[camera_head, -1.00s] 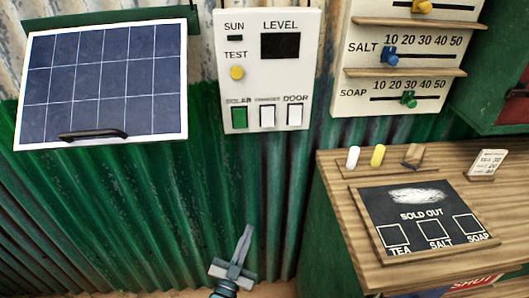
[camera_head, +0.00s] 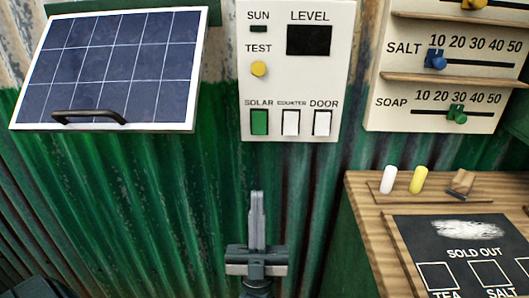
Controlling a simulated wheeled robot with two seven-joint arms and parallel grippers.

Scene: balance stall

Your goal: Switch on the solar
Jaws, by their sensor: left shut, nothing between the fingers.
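The white control panel (camera_head: 275,73) hangs on the corrugated wall. It has a dark SUN window, a dark LEVEL screen (camera_head: 309,40) and a yellow TEST button (camera_head: 259,69). Below them is a row of rocker switches: a green SOLAR switch (camera_head: 259,122), a white COUNTER switch (camera_head: 291,123) and a white DOOR switch (camera_head: 322,123). The solar board (camera_head: 115,70) with a dark handle is at the upper left. My left gripper (camera_head: 257,197) is shut and empty, pointing up below the SOLAR switch and apart from it in the picture. My right gripper is not in view.
A slider board (camera_head: 445,105) with SALT and SOAP rows is at the upper right. A wooden counter (camera_head: 365,205) at right holds white and yellow sticks, a wooden block and a SOLD OUT board (camera_head: 410,232). The wall below the panel is clear.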

